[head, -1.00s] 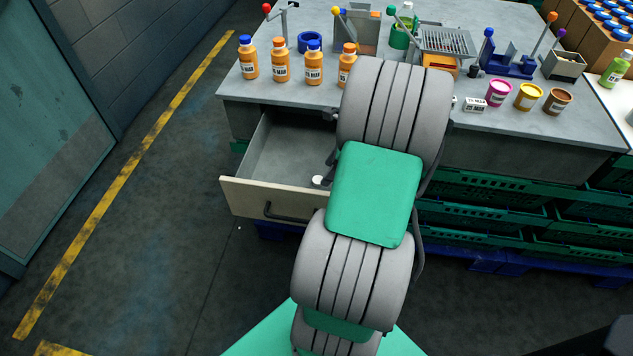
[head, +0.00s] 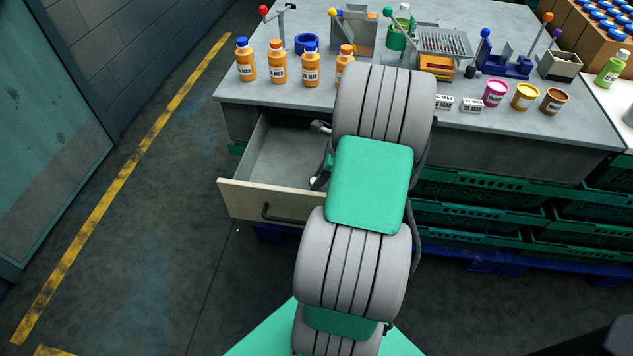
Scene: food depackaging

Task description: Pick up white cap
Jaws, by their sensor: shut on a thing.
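The open drawer (head: 234,192) juts out from under the workbench, left of my arm. Inside it, near its front right, a small bit of the white cap (head: 314,181) shows. My gripper (head: 319,182) reaches down into the drawer there and is shut on the cap. My arm and the dark finger hide most of the cap and the other finger. I cannot tell whether the cap is off the drawer floor.
Orange bottles (head: 278,66) with blue or orange caps stand along the bench (head: 450,128) above the drawer. Pink, yellow and brown jars (head: 525,98) stand to the right. Green crates (head: 480,213) are stacked below. The floor at left is clear.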

